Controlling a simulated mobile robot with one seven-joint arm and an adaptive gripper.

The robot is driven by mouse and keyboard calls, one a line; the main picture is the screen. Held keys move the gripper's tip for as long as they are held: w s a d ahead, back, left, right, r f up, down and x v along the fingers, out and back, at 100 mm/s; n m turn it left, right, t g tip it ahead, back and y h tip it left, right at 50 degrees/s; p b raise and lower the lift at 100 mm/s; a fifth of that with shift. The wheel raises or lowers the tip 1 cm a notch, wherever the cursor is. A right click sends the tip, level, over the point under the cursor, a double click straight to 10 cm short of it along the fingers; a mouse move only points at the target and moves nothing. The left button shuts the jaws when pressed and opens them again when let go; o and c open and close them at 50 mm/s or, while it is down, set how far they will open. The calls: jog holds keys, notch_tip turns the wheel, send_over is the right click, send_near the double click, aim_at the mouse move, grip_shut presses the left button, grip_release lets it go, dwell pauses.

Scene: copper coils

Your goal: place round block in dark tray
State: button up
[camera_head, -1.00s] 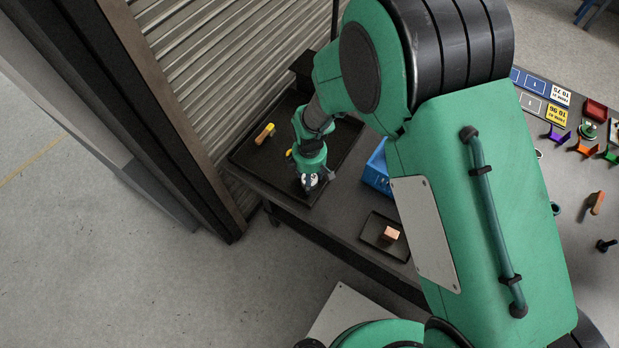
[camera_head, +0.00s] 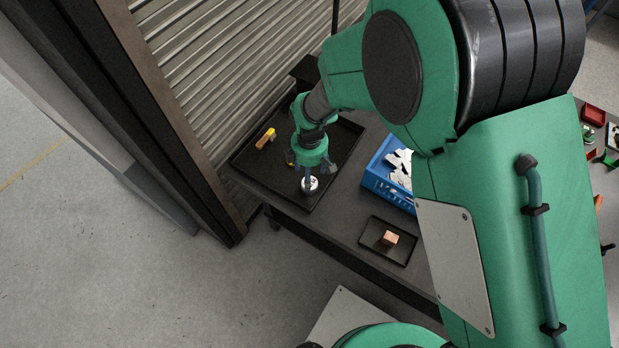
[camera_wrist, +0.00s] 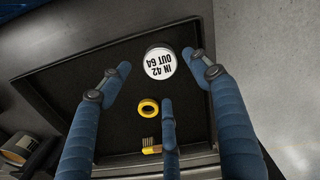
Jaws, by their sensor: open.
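The round block (camera_wrist: 160,63) is a white-topped disc marked "IN 42 OUT 64". It lies in the large dark tray (camera_wrist: 60,65), towards one edge; it also shows in the head view (camera_head: 310,185), at the near side of the tray (camera_head: 262,183). My gripper (camera_wrist: 157,72) is open above the tray. Its three blue fingers are spread around the block in the wrist view, with gaps between them and it. In the head view my gripper (camera_head: 314,172) is just above the block, and its fingers hide part of it.
A yellow ring (camera_wrist: 149,107) and a yellow-handled brush (camera_wrist: 152,149) lie in the same tray. A blue crate (camera_head: 385,190) with white pieces stands right of it. A small dark tray (camera_head: 374,249) holds a copper-coloured block (camera_head: 389,238). A ribbed shutter borders the table's back left.

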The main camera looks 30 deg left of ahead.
jog(key=shift+r, duration=2.7)
jog(key=w+d+r+m+t, duration=0.15)
jog(key=d+r+m, duration=0.25)
jog(key=d+r, duration=0.5)
jog(key=w+d+r+m+y, duration=0.1)
jog(key=w+d+r+m, duration=0.25)
jog(key=d+r, duration=0.5)
jog(key=w+d+r+m+t, duration=0.15)
jog(key=d+r+m, duration=0.25)
jog(key=d+r, duration=0.5)
jog(key=s+d+r+m+t, duration=0.1)
jog(key=s+d+r+m, duration=0.2)
jog(key=d, duration=0.4)
jog(key=s+d+r+m, duration=0.4)
jog(key=s+d+m, duration=0.1)
jog(key=s+d, duration=0.2)
jog(key=s+d+r+m+t+h, duration=0.1)
jog(key=s+d+r+m, duration=0.2)
jog(key=d, duration=0.5)
jog(key=shift+s+d+r+m+t, duration=0.15)
jog(key=shift+s+d+m+t, duration=0.25)
jog(key=shift+s, duration=0.5)
